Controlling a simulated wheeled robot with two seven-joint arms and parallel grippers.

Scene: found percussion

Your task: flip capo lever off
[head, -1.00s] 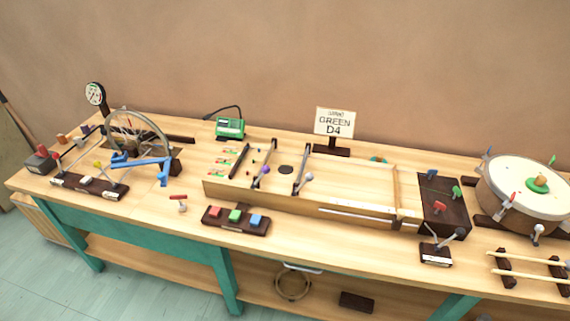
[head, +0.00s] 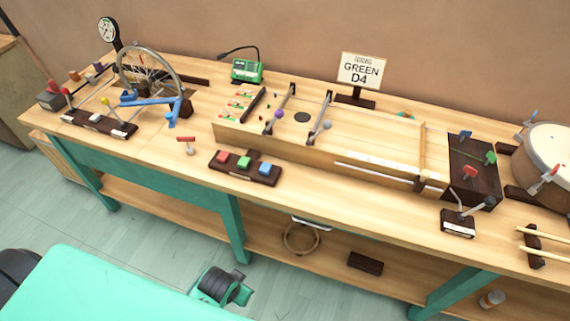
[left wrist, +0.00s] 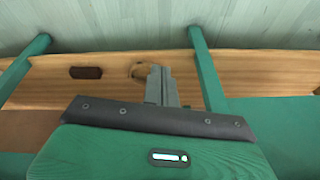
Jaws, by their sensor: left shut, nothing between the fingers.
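The long wooden string box (head: 380,150) stands on the bench. Two dark bars with levers cross it. The left bar's lever ends in a purple knob (head: 278,115), and the right bar's lever ends in a grey knob (head: 327,125). I cannot tell for sure which one is the capo lever. My left gripper (left wrist: 161,80) shows in the left wrist view, its grey fingers together and empty. The wooden shelf lies behind it in that view, and no lever shows there. My right gripper is not in view.
A block with red, green and blue buttons (head: 244,167) sits in front of the box. A spoked wheel (head: 148,72) stands left, a drum (head: 545,165) right. A sign (head: 361,71) reads GREEN D4. The bench's front strip is partly clear.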

